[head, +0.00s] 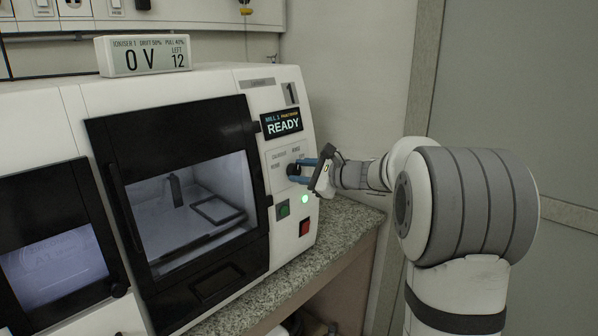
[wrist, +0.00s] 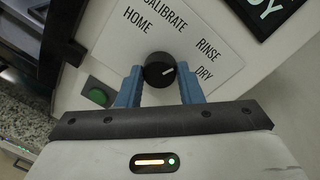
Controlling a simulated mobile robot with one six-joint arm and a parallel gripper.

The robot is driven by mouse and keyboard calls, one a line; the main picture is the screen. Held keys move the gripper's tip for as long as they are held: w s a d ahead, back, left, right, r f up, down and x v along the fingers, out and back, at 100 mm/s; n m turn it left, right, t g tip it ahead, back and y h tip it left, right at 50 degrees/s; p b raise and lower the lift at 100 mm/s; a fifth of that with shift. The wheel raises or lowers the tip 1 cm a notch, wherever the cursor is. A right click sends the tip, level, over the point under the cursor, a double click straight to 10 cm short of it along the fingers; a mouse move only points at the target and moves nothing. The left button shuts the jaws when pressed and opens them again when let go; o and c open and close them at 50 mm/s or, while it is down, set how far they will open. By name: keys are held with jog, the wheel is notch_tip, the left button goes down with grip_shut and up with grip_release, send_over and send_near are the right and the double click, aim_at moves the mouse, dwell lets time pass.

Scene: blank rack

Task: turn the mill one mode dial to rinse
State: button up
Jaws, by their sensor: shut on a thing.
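The mill one mode dial (wrist: 159,70) is a round black knob on a white label plate, with a short white pointer mark. The mark points to the right and slightly up, toward the side where RINSE (wrist: 208,48) and DRY (wrist: 204,75) are printed; I cannot tell exactly which it lines up with. HOME and CALIBRATE are printed above the knob. My gripper (wrist: 161,76) has its blue fingers on both sides of the dial and is shut on it. In the head view my gripper (head: 299,171) reaches the panel from the right and partly covers the dial.
Below the dial are a green button (head: 283,209), a lit green lamp (head: 305,198) and a red button (head: 304,227). Above is a screen (head: 282,123) reading READY. The mill's black-framed door (head: 180,125) is left of the panel. A small display box (head: 143,55) stands on top.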

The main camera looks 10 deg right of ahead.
jog(key=shift+f, duration=0.35)
jog(key=o, duration=0.7)
jog(key=shift+d, duration=0.1)
jog(key=shift+o, duration=1.4)
jog(key=shift+r, duration=0.25)
jog(key=shift+s, duration=0.1)
jog(key=v, duration=0.7)
jog(key=shift+s+d, duration=0.25)
